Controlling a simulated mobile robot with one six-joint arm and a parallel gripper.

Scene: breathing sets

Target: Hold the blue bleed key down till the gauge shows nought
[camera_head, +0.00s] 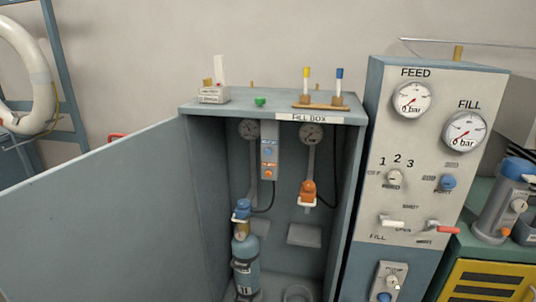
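A blue knob (447,183) sits on the right of the grey panel, with small labels too blurred to read for certain. Other blue controls are a button (268,151) on the grey control strip inside the fill box and a knob (385,297) low on the panel. I cannot tell which is the bleed key. The FEED gauge (412,99) and the FILL gauge (464,132) each show "0 bar". Two smaller gauges, left (249,128) and right (312,133), are inside the box, their readings too small to tell. My gripper is not in view.
The fill box (195,150) stands open, its wide door (90,215) swung left. A blue cylinder (246,265) stands inside on the left. An orange-topped fitting (308,192) hangs at right. White (392,222) and red (446,229) levers jut from the panel. Another cylinder (498,205) stands far right.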

